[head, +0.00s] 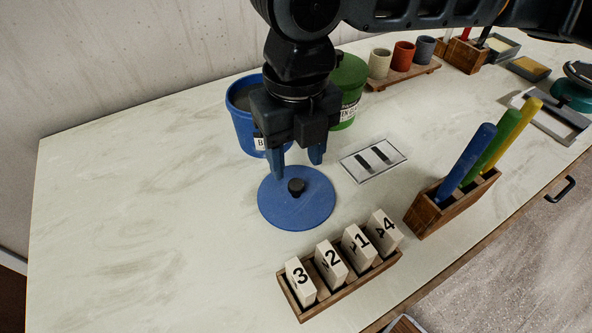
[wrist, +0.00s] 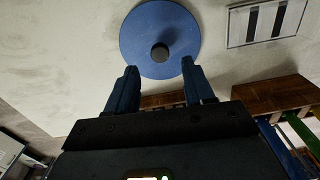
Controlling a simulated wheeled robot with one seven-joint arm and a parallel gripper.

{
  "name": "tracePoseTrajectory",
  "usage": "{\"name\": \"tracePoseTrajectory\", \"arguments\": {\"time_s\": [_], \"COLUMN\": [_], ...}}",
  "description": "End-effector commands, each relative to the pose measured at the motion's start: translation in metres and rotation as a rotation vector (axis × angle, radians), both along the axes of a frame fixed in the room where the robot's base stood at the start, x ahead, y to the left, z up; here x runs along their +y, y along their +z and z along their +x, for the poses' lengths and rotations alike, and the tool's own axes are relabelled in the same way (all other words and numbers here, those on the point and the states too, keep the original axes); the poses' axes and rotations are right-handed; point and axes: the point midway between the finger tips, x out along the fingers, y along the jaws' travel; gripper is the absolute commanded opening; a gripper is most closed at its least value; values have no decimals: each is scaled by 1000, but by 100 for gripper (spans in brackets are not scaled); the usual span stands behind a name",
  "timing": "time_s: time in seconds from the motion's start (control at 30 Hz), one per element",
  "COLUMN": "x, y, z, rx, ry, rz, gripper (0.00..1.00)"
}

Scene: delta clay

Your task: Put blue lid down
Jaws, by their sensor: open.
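The blue lid (head: 283,210) is a flat round disc with a dark knob (head: 296,186) at its middle. It lies on the pale counter in front of the blue bucket (head: 243,128), whose top is open. In the wrist view the blue lid (wrist: 150,22) shows beyond the fingertips, with its knob in line with the gap between them. My gripper (head: 298,168) is open and empty, above the far part of the lid. In the wrist view the fingers of my gripper (wrist: 158,68) are spread apart and hold nothing.
A green bucket (head: 349,92) stands right of the blue one. A card with two black bars (head: 373,158) lies right of the lid. A wooden rack (head: 348,288) of numbered blocks is in front; a holder (head: 452,203) with coloured rods stands right. The counter's left is clear.

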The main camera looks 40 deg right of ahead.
Motion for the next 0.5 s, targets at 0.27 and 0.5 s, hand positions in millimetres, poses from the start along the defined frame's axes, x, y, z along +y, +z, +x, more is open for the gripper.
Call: {"name": "tracePoseTrajectory", "arguments": {"time_s": [0.27, 0.5], "x": [0, 0], "y": [48, 61], "z": [0, 0], "rx": [-1, 0], "ry": [1, 1], "rz": [0, 0], "gripper": [52, 52]}}
